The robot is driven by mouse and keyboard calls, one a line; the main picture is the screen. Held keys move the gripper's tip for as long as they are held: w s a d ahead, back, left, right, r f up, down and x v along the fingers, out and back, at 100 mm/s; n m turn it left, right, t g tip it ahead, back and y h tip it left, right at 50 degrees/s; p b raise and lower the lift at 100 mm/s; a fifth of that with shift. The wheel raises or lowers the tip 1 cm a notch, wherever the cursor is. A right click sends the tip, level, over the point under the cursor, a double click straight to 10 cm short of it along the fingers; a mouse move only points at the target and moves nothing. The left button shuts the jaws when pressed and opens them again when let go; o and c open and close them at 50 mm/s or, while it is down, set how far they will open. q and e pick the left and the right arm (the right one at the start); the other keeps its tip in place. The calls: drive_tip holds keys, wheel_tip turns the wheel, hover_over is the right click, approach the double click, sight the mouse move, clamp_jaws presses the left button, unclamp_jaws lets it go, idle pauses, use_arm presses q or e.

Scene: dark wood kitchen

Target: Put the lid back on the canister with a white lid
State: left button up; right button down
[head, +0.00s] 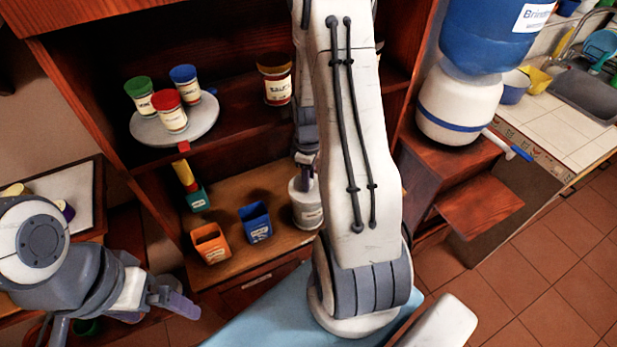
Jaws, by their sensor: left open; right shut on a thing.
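The white canister (308,215) with a pale label stands on the lower shelf of the cabinet, partly hidden behind my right arm. My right gripper (304,180) points down at its top and is shut on what looks like the white lid (297,188). The lid is at the canister's mouth; I cannot tell whether it is seated or just above. My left gripper (176,298) is open and empty at the lower left, well away from the canister, in front of the cabinet.
An orange bin (211,243) and a blue bin (256,222) stand left of the canister. Above, a round turntable (145,128) holds jars with green, red and blue lids. Another jar (277,88) stands on the upper shelf. A large blue-and-white dispenser (458,105) stands at right.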

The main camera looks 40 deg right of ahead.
idle(0.4)
unclamp_jaws()
drive_tip(key=shift+r, duration=0.1)
drive_tip(key=shift+r+p, duration=3.05)
drive_tip(key=shift+r, duration=0.35)
clamp_jaws()
drive_tip(key=shift+f, duration=0.1)
